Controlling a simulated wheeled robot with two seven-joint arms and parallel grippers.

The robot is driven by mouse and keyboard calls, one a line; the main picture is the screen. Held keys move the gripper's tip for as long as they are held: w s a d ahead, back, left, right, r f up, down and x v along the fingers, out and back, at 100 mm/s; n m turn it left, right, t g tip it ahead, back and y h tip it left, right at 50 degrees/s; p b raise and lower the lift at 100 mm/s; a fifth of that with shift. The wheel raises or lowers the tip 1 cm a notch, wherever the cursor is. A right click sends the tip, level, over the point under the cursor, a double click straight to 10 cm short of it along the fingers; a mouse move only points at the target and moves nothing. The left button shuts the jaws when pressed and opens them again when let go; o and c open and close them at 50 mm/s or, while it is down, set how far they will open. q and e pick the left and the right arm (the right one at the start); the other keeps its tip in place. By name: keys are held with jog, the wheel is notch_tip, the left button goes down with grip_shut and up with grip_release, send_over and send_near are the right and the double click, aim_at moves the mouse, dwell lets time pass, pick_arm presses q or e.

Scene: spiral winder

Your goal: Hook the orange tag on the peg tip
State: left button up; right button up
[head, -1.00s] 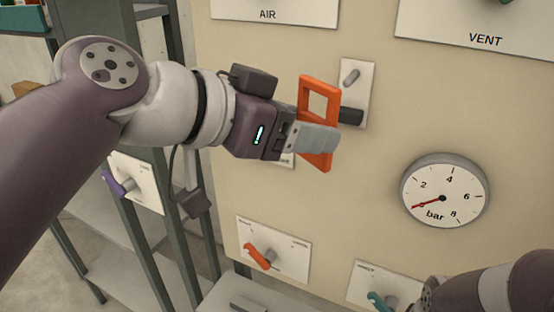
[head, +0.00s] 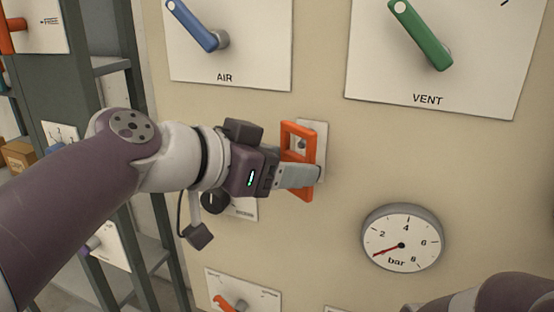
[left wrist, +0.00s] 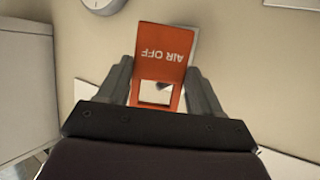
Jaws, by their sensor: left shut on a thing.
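My left gripper (head: 298,177) is shut on the orange tag (left wrist: 165,42). The tag (head: 299,128) is upright in the head view, with its window above the fingers. In the left wrist view its "AIR OFF" lettering reads upside down, and my left gripper's fingers (left wrist: 158,82) flank it. The tag is in front of a small pale plate (head: 320,140) on the panel. The grey peg (head: 301,145) shows through the window in the head view; a dark bit of it shows in the left wrist view. I cannot tell whether the peg tip passes through the window. My right gripper is out of view.
The beige panel (head: 330,235) carries a blue AIR handle (head: 192,25) and a green VENT handle (head: 422,35) above. A pressure gauge (head: 402,238) is at lower right, and an orange handle (head: 228,303) is below. Grey shelving (head: 90,75) stands at left.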

aim_at(286, 160)
pick_arm(q)
jog(key=shift+w+d, duration=0.1)
jog(key=shift+w, duration=0.3)
jog(key=shift+w+d+f+p, duration=0.1)
jog(key=shift+w+d+p, duration=0.15)
jog(key=shift+w, duration=0.25)
jog(key=shift+w+d+p, duration=0.25)
jog(key=shift+w, duration=0.2)
jog(key=shift+c, duration=0.4)
jog(key=shift+w+f+b, duration=0.1)
jog(key=shift+f+b, duration=0.35)
jog(key=shift+b, duration=0.2)
jog(key=shift+c, duration=0.5)
jog(key=shift+a+f+b, duration=0.1)
jog(key=shift+b, duration=0.55)
jog(key=shift+w, duration=0.1)
jog(key=o, duration=1.1)
jog(key=shift+o, duration=1)
jog(key=shift+w+f, duration=0.1)
jog(key=shift+w, duration=0.15)
